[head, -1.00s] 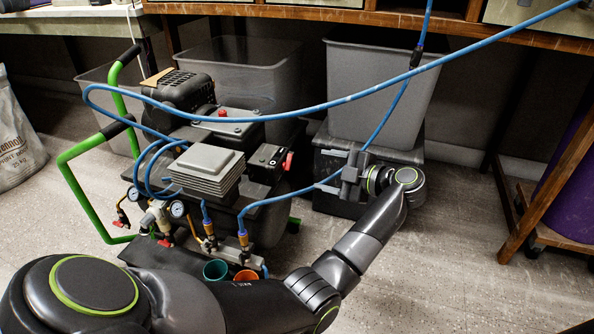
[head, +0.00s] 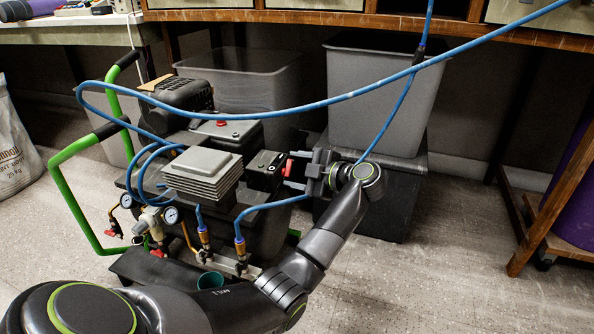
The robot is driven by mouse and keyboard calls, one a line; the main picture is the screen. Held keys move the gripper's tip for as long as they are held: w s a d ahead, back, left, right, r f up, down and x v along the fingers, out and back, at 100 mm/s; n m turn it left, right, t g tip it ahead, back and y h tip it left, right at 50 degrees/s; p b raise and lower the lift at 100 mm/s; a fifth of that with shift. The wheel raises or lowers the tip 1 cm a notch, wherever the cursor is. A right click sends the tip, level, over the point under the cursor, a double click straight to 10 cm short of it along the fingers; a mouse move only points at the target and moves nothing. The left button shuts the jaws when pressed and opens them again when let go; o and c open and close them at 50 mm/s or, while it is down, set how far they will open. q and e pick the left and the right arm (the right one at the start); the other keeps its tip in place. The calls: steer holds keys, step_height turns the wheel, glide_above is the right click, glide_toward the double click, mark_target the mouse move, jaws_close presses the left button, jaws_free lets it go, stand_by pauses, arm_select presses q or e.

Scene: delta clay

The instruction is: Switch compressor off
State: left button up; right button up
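The compressor (head: 200,172) stands on the floor at centre left, with a green tubular handle, a finned grey block and gauges. A black switch box (head: 262,170) on its right side carries a red knob (head: 289,168) facing right. A second red button (head: 221,123) sits on its top. My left gripper (head: 291,170) is open at the red knob, with one finger above it and one below. I cannot tell whether the fingers touch it. My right gripper is not in view.
A blue hose (head: 330,100) crosses above the compressor, and another runs down behind my gripper. Grey bins (head: 385,95) stand behind, under the wooden bench.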

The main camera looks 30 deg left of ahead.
arm_select(q)
steer(key=c, duration=0.8)
steer(key=shift+o, duration=0.2)
